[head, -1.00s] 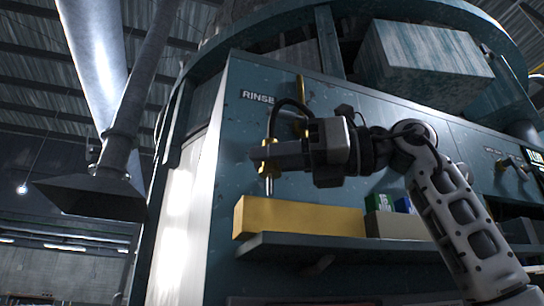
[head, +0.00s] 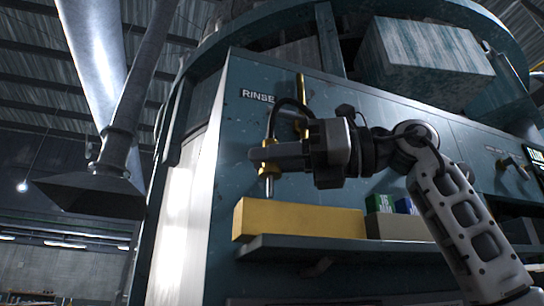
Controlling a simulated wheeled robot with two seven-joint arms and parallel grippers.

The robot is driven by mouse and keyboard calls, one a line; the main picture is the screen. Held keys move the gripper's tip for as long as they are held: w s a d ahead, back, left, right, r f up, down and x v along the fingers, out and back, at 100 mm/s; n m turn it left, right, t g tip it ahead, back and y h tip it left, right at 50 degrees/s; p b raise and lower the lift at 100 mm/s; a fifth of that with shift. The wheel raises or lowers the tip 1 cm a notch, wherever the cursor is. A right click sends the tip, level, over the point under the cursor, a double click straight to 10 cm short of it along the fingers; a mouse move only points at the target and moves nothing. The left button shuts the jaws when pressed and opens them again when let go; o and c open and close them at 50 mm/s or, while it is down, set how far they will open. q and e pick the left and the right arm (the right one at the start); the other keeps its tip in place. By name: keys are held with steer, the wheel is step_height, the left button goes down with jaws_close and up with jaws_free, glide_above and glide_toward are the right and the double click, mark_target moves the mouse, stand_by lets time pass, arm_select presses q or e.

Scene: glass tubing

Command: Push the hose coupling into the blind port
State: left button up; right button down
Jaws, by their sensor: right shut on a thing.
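My right gripper (head: 268,155) comes in from the right, in front of the teal machine panel. It is shut on the brass hose coupling (head: 268,172), whose grey metal tip points down. A black hose (head: 275,118) loops up from the coupling to the brass pipe on the panel. The coupling hangs just above the yellow box (head: 300,219) on the shelf; the gripper hides part of it. I cannot make out the blind port. My left gripper is not in view.
A shelf (head: 340,247) juts from the machine below, holding the yellow box, a grey box and small green (head: 380,204) and blue cartons. A "RINSE" label (head: 257,95) is above the gripper. A metal duct with a hood (head: 92,192) hangs at the left.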

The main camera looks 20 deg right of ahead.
stand_by(0.6)
steer(key=shift+f+b, duration=0.45)
steer(key=shift+f, duration=0.35)
steer(key=shift+f+b, duration=0.3)
steer(key=shift+f, duration=0.15)
steer(key=c, duration=1.3)
jaws_free()
steer(key=shift+r, duration=0.1)
steer(key=shift+o, duration=0.6)
steer(key=v, duration=1.6)
steer(key=shift+b, duration=0.45)
